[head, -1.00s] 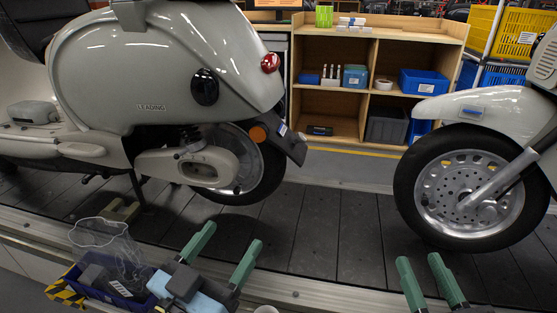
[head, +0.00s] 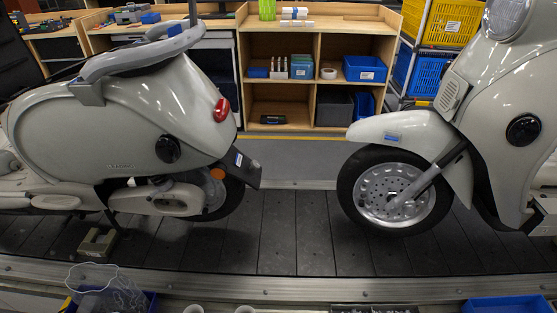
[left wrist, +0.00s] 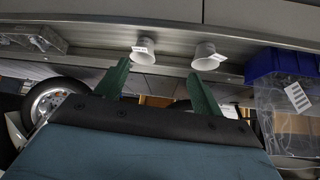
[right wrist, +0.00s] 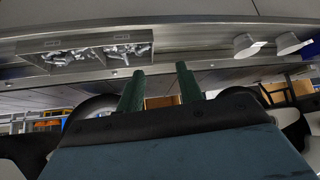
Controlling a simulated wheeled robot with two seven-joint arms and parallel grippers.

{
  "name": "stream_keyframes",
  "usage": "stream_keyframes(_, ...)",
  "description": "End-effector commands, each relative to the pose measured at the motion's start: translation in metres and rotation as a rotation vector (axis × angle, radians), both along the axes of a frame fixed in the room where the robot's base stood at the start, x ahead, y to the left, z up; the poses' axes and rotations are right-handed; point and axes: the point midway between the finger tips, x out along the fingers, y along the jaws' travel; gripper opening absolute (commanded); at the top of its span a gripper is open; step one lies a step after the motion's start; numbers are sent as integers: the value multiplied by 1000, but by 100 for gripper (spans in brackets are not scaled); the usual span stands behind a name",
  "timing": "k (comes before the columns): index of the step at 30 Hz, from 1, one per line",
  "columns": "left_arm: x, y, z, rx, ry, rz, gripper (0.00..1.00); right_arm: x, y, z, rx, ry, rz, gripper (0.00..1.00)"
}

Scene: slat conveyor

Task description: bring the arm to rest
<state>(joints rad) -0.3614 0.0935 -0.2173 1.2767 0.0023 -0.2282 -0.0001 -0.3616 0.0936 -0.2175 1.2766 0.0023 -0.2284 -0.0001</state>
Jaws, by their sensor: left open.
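Neither gripper shows in the head view. In the left wrist view my left gripper (left wrist: 160,88) has its two green fingers well apart and nothing between them. In the right wrist view my right gripper (right wrist: 160,88) has its green fingers apart, with a narrower empty gap. Both grippers are clear of the scooters. A grey scooter (head: 75,140) stands on the left of the slat conveyor (head: 290,235), its rear wheel toward the middle. A second scooter (head: 410,130) stands at the right, front wheel toward the middle.
A wooden shelf (head: 318,27) with boxes stands behind the conveyor. Two white cups (left wrist: 144,50) sit near the conveyor's near edge. A blue bin (left wrist: 280,62) with a clear bag and a tray of metal parts (right wrist: 98,51) are also there.

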Motion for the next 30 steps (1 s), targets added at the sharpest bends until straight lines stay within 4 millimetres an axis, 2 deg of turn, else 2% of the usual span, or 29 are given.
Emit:
stream_keyframes(1,-22,7,4,17,67,3,68,-22,-7,4,-17,67,-3,36)
stream_keyframes(5,-79,23,-7,56,223,10,68,-79,-23,-7,-56,222,-11,36)
stream_keyframes(9,-144,41,-9,95,380,17,68,-143,-41,-9,-94,379,-18,36)
stream_keyframes(12,-182,50,-6,115,468,22,68,-181,-51,-6,-115,468,-22,36)
stream_keyframes(15,-208,57,-3,129,528,24,68,-208,-57,-3,-129,527,-25,36)
stream_keyframes(17,-215,59,-2,133,544,26,68,-215,-59,-2,-133,544,-26,36)
stream_keyframes(30,-215,59,-2,133,544,26,68,-215,-59,-2,-133,544,-26,36)
